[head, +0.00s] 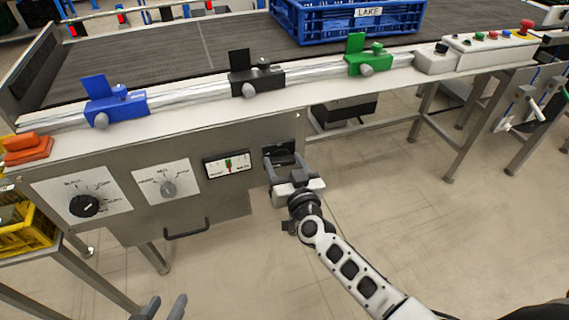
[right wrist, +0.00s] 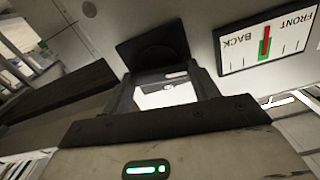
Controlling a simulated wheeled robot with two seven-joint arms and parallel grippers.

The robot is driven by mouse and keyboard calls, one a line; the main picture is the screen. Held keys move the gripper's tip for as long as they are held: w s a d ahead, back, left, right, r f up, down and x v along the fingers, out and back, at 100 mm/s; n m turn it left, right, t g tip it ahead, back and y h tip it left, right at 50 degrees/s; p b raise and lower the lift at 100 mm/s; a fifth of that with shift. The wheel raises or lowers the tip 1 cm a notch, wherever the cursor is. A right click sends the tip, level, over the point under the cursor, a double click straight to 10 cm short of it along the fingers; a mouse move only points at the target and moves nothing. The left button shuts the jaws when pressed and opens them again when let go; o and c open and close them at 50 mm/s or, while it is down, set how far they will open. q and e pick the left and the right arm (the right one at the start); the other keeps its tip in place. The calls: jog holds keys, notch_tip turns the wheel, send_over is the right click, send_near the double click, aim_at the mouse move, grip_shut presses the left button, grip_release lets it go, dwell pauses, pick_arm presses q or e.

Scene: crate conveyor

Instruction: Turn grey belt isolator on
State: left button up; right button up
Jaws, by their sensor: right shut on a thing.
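A grey rotary knob (head: 168,188) sits on a white plate on the conveyor's front panel. A black rotary knob (head: 85,206) sits on a larger white plate to its left. The plates' lettering is too small to read surely. My right gripper (head: 285,168) is at the panel, right of both knobs, shut on a black part (head: 282,152). In the right wrist view this black part (right wrist: 155,47) shows at the fingertips (right wrist: 165,78); its full shape is partly hidden. My left gripper (head: 164,306) is at the bottom edge, its two fingers apart and empty.
A gauge marked FRONT and BACK (right wrist: 264,42) is beside my right gripper. Blue (head: 113,103), black (head: 256,76) and green (head: 367,57) clamps stand on the rail. A panel handle (head: 187,230) sticks out below the knobs. A blue crate (head: 300,22) is on the belt.

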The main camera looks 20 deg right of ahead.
jog(key=m, duration=0.3)
jog(key=shift+f, duration=0.1)
jog(key=m, duration=0.4)
jog(key=shift+d+f+b, duration=0.1)
jog(key=shift+b, duration=0.25)
jog(key=m+b, duration=0.1)
jog(key=m, duration=0.3)
jog(key=shift+m, duration=0.3)
jog(key=m, duration=0.2)
jog(key=shift+d+f+m+b, duration=0.1)
jog(key=shift+m+b, duration=0.3)
pick_arm(q)
jog(key=shift+d+f, duration=0.1)
jog(key=shift+f, duration=0.4)
pick_arm(e)
jog(key=shift+m, duration=0.7)
jog(key=o, duration=1)
